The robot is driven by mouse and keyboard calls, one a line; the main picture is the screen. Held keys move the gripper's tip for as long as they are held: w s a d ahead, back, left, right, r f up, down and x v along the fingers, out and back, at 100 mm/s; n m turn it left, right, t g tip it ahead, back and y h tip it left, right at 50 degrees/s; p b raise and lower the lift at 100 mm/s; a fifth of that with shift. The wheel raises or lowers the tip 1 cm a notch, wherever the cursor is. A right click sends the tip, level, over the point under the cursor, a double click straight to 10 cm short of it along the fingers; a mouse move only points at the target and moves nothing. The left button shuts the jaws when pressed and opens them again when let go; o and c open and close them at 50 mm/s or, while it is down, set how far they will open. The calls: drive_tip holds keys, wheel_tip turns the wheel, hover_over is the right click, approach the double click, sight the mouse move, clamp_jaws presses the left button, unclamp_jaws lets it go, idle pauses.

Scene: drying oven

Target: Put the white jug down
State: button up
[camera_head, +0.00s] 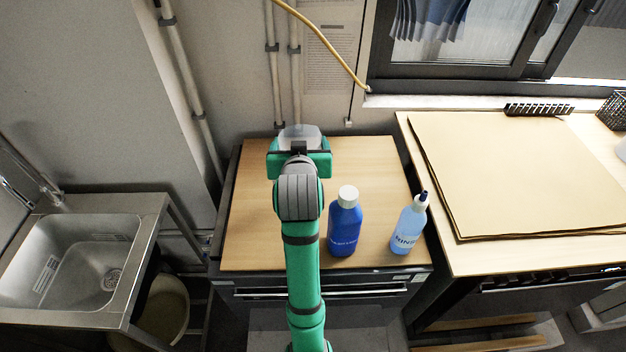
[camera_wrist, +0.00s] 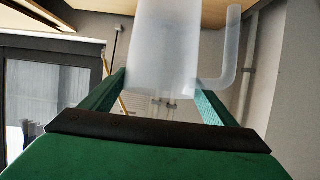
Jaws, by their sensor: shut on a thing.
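The white jug (camera_wrist: 165,50) is translucent and sits between the two green fingers of my gripper (camera_wrist: 160,98) in the wrist view. Its handle sticks out to the right there. My gripper is shut on the jug. In the head view only the jug's upper part (camera_head: 299,132) shows beyond my gripper, near the back of the wooden tabletop (camera_head: 255,235); my gripper and arm hide the rest. I cannot tell whether the jug's base touches the top.
A blue bottle with a white cap (camera_head: 345,225) and a clear bottle of blue liquid (camera_head: 408,228) stand at the right front of the wooden top. Its left side is clear. A steel sink (camera_head: 85,265) is at left, a bench with brown sheets (camera_head: 510,165) at right.

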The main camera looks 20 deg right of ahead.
wheel_tip(320, 180, down, 8)
drive_tip(key=shift+f, duration=0.45)
drive_tip(key=o, duration=1.2)
drive_tip(key=shift+c, duration=0.2)
